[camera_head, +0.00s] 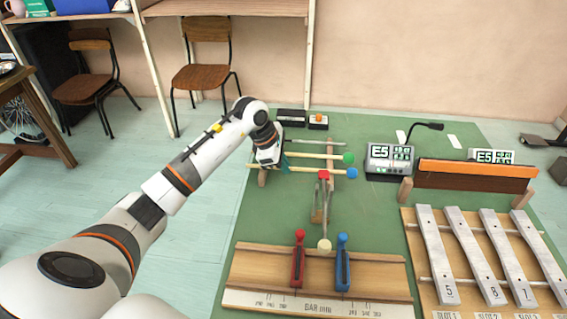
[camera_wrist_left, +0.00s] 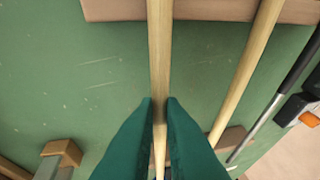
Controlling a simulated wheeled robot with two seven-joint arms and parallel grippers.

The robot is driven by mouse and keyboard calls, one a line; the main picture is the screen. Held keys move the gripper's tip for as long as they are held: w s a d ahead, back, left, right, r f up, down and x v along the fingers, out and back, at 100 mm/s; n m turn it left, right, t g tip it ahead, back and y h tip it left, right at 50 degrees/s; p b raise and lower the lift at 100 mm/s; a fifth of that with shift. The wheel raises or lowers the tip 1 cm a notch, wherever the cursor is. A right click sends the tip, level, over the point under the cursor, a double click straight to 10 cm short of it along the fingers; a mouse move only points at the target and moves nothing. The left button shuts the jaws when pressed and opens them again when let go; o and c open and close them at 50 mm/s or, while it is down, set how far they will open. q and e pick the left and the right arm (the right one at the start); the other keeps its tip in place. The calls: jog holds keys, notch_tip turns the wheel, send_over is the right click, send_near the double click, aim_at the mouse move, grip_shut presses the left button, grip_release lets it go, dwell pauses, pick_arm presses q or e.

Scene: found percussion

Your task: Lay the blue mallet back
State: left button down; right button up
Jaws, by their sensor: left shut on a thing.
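The blue mallet has a blue ball head (camera_head: 352,173) and a pale wooden handle, and it lies roughly level across the green mat. My left gripper (camera_head: 268,164) is at the handle end away from the head. In the left wrist view its green fingers (camera_wrist_left: 160,112) are shut on the mallet's handle (camera_wrist_left: 160,45). The handle crosses over a wooden rack bar (camera_wrist_left: 115,10); I cannot tell whether it touches it. The green mallet (camera_head: 348,158) lies beside it, and its handle shows to the right in the wrist view (camera_wrist_left: 246,70). My right gripper is out of view.
A grey rod (camera_wrist_left: 270,110) lies beyond the green mallet. A box with an orange button (camera_head: 318,121) is behind. A wooden board with red (camera_head: 298,262) and blue (camera_head: 342,265) clamps stands in front. Metal bars (camera_head: 437,255) and a display (camera_head: 389,160) are at right.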

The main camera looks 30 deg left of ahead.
pick_arm(q)
jog(key=shift+f+b, duration=0.3)
dwell(0.4)
jog(key=c, duration=1.5)
grip_release()
jog(key=shift+o, duration=0.2)
